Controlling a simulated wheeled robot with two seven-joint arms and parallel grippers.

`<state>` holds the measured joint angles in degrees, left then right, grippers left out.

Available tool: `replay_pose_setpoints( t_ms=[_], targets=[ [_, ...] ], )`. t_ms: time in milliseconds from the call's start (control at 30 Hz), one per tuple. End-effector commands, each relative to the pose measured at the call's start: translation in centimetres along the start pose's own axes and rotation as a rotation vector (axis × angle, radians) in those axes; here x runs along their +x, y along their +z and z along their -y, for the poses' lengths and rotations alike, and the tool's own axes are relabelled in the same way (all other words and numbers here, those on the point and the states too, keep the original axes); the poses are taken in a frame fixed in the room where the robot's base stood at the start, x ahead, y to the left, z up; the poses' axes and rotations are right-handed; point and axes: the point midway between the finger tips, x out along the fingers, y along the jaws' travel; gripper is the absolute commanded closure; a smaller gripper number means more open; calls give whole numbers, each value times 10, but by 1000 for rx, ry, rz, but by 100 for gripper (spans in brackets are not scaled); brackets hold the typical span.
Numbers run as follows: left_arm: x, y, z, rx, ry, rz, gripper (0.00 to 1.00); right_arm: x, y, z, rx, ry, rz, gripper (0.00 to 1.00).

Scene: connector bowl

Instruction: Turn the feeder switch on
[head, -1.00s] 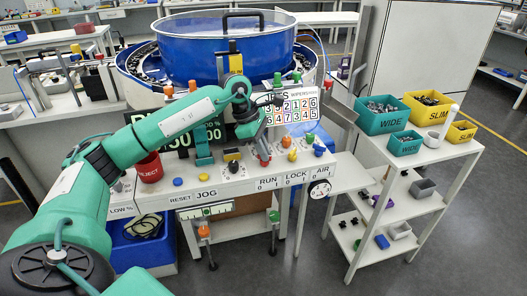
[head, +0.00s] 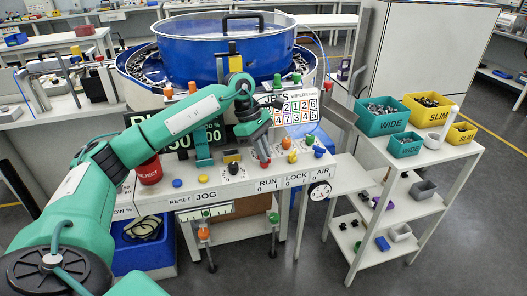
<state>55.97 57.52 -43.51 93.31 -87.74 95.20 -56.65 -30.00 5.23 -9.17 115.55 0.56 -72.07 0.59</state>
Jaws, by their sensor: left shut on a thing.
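The white control panel (head: 215,178) of the blue bowl feeder (head: 200,52) carries a row of controls with RUN, LOCK and AIR labels. A small red-tipped switch (head: 266,163) stands above the RUN label (head: 268,184). My left gripper (head: 265,152) reaches down over the panel from the upper left and is shut on this red switch. The fingers hide its upper part, and whether it points to 0 or 1 is too small to tell. My right gripper is not in view.
A black knob (head: 233,168), orange and blue knobs and a red REJECT button (head: 150,170) stand close by on the panel. A white shelf cart (head: 440,155) with teal and yellow bins stands to the right.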

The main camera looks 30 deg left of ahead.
Motion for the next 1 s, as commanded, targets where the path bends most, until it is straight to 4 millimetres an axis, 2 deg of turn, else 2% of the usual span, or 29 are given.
replay_pose_setpoints(
  t_ms=[33,67,100,167,433,567,667,1000],
  targets=[
    [-2,0,-1,1,5,0,100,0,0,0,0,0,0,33],
    [-2,0,-1,0,5,0,85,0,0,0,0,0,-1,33],
    [-2,0,-1,0,5,0,77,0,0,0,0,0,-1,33],
    [-2,0,-1,0,4,0,69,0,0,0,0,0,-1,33],
    [-1,0,0,0,2,0,69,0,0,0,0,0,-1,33],
    [-11,0,-1,-1,3,0,69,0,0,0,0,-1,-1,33],
    [-27,0,-1,-1,5,0,69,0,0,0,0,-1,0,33],
    [-104,0,-1,0,5,1,69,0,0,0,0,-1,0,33]
  ],
)
